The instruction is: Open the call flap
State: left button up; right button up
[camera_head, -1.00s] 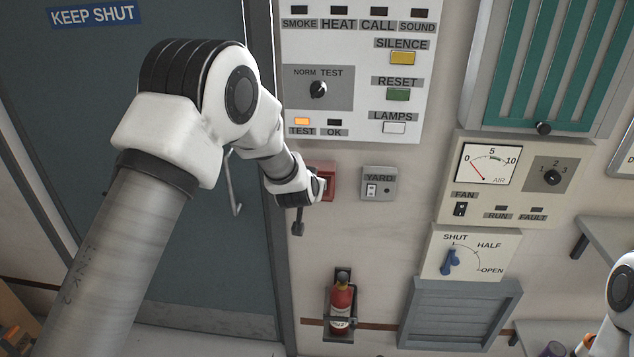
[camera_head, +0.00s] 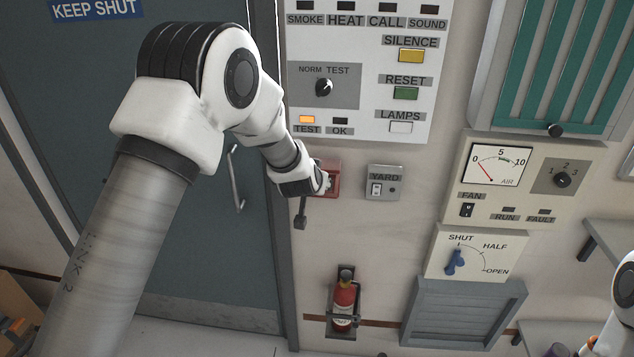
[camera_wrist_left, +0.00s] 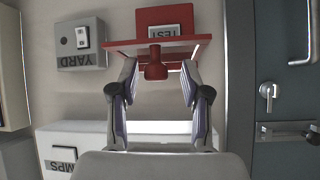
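The red call box (camera_head: 334,182) is on the wall right of the blue door, mostly hidden behind my left wrist in the head view. In the left wrist view, which is upside down, the red box (camera_wrist_left: 150,17) carries a TEST label. A thin red flap (camera_wrist_left: 118,45) shows nearly edge-on in front of it, with a round red knob (camera_wrist_left: 156,72). It seems to stand out from the box, but I cannot tell how far. My left gripper (camera_wrist_left: 159,68) is open, its fingertips either side of the knob with visible gaps. My right gripper is out of view.
The grey YARD switch box (camera_head: 384,183) is close beside the call box. The alarm panel (camera_head: 375,120) is above and a fire extinguisher (camera_head: 343,303) below. The blue door (camera_head: 180,250) with its handle (camera_head: 236,180) lies left.

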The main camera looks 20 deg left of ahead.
pick_arm(q)
jog(key=v, duration=1.2)
jog(key=shift+f, duration=0.1)
